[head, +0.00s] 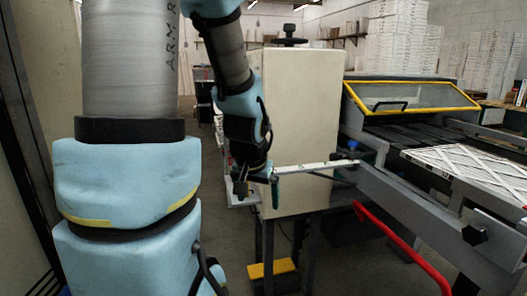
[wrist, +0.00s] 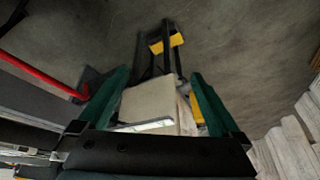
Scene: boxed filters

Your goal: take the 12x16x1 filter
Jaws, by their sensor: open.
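A flat white filter (head: 468,165) with a crossed lattice face lies on the conveyor machine at the right of the head view. Its size marking is too small to read. My gripper (head: 258,187) hangs left of it, in front of the cream cabinet and well apart from the filter. In the wrist view my gripper (wrist: 158,92) shows two green fingers spread apart, with no filter held between them. The cream cabinet appears beyond the fingers there.
The cream cabinet (head: 300,120) stands on dark legs at the centre. The conveyor machine (head: 400,190) has a yellow-framed hood (head: 415,97) and a red bar (head: 400,243) along its near side. Stacks of white filters (head: 395,40) stand at the back. Bare floor shows in the wrist view.

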